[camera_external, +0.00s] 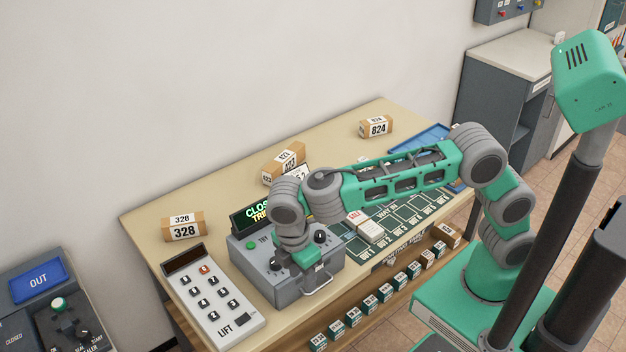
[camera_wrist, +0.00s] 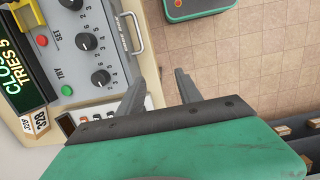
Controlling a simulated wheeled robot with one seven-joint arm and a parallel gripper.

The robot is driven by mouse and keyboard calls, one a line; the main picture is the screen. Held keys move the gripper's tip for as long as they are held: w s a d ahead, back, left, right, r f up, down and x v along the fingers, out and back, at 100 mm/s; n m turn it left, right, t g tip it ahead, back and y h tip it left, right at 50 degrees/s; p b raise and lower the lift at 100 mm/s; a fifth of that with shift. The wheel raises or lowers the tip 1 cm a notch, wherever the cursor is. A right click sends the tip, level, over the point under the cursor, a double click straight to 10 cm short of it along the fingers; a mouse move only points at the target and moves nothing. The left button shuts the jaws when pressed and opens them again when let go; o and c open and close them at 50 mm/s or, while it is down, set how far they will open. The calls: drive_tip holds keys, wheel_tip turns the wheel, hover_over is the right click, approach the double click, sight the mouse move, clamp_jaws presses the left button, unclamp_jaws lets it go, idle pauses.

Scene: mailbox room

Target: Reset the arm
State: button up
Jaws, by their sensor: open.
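My arm reaches from the right across the desk (camera_external: 160,228) in the external view, bent at the elbow. The control box (camera_wrist: 112,42) shows there at the upper left, with dark knobs, a green TRY button, a red button and a metal handle.
A keypad (camera_external: 210,297) marked LIFT and a box 328 (camera_external: 183,228) lie left of the control box. A box 824 (camera_external: 376,127) and a blue tray (camera_external: 432,136) are farther back. A lit sign (camera_external: 262,212) tops the control box. Several small boxes line the desk's front shelf.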

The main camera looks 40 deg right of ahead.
drive_tip(key=s+d+f+m, duration=0.3)
drive_tip(key=d+f+m, duration=0.35)
drive_tip(key=f, duration=0.35)
drive_tip(key=w+d+r+m+t, duration=0.1)
drive_tip(key=d+r+m, duration=0.2)
drive_tip(key=d, duration=0.8)
drive_tip(key=w+d+r+m+t+y, duration=0.1)
drive_tip(key=d+r+m, duration=0.3)
drive_tip(key=d, duration=0.8)
drive_tip(key=w+d+r+m+t, duration=0.1)
drive_tip(key=w+d+r+m, duration=0.2)
drive_tip(key=d, duration=0.9)
drive_tip(key=shift+d+r+m+t, duration=0.25)
drive_tip(key=shift+r+m+t, duration=0.15)
drive_tip(key=shift+m, duration=0.25)
